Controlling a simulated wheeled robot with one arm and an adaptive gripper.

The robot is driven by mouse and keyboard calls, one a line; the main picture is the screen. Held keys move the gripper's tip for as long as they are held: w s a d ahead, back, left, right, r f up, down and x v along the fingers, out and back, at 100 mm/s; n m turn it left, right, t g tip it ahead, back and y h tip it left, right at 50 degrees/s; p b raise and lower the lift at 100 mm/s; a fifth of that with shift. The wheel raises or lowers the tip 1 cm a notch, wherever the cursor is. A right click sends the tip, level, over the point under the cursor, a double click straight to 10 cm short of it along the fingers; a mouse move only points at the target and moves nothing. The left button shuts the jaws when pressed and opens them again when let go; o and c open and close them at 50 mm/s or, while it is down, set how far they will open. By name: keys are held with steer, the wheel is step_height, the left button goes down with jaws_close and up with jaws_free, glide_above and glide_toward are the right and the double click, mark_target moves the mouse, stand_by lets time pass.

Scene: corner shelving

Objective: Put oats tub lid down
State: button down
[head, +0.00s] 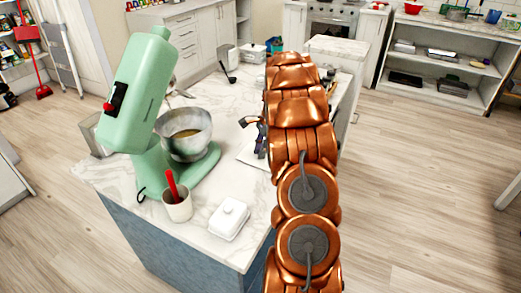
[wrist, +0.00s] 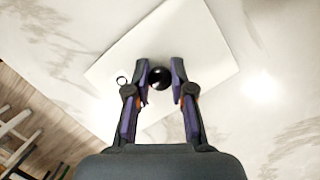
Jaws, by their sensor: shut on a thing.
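In the wrist view my gripper (wrist: 161,76) has its two purple-and-black fingers closed around a small, round, black knob, which I take to be part of the oats tub lid (wrist: 159,79). A flat white square panel (wrist: 205,55) shows behind the knob, and I cannot tell how far apart they are. In the head view my gripper (head: 260,140) is partly hidden by my copper arm, over the marble island top. The lid cannot be made out in that view. No oats tub is clearly visible.
The marble island (head: 110,172) carries a green stand mixer (head: 140,90) with a metal bowl (head: 185,135), a cup with a red utensil (head: 178,207) and a white butter dish (head: 229,218). A ladle (head: 228,76) lies farther back. Bare marble shows between the mixer and my gripper.

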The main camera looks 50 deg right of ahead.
steer(key=shift+f, duration=0.15)
steer(key=c, duration=1)
jaws_free()
steer(key=b+v, duration=0.1)
steer(key=v, duration=1.1)
steer(key=shift+b, duration=0.35)
